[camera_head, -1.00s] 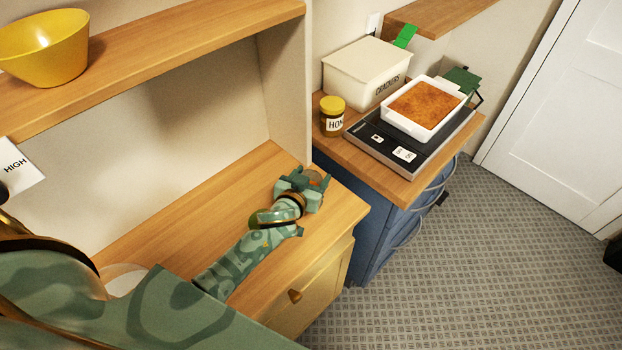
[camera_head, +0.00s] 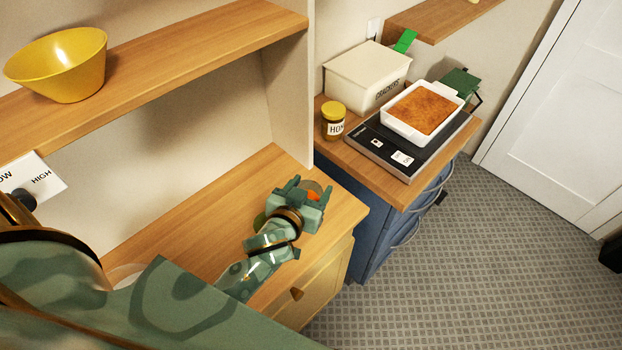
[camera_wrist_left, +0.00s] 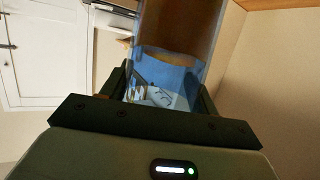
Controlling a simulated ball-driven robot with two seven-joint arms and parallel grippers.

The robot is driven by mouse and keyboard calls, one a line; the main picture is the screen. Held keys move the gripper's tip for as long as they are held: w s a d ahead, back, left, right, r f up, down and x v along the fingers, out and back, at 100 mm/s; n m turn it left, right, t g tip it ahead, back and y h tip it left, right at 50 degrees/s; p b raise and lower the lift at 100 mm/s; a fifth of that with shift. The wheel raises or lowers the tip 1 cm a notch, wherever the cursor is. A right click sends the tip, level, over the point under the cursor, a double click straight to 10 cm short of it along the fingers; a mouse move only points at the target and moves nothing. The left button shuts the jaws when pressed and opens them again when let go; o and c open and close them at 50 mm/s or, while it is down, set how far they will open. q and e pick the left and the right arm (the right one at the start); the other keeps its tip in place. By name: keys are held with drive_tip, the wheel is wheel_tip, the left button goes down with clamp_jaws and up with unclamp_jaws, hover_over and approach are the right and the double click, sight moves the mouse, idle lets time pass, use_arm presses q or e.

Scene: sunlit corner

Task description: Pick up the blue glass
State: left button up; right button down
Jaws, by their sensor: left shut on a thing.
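The blue glass (camera_wrist_left: 168,75) fills the space between my left fingers in the left wrist view. It is see-through, with a clear blue band. My left gripper (camera_head: 303,189) is shut on it, above the right part of the wooden counter (camera_head: 232,200) in the head view. My right gripper is not in view.
A yellow bowl (camera_head: 62,66) sits on the shelf (camera_head: 190,62) above. Patterned floor lies open beyond.

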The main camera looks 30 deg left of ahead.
use_arm(q)
drive_tip(key=shift+s+d+r, duration=0.25)
drive_tip(key=shift+s+r, duration=0.05)
drive_tip(key=shift+s, duration=0.35)
drive_tip(key=shift+s+d+r, duration=0.25)
drive_tip(key=shift+s+r, duration=0.1)
drive_tip(key=shift+s, duration=0.25)
drive_tip(key=shift+s+d+r, duration=0.25)
drive_tip(key=shift+s+r, duration=0.05)
drive_tip(key=shift+s, duration=0.35)
idle(0.5)
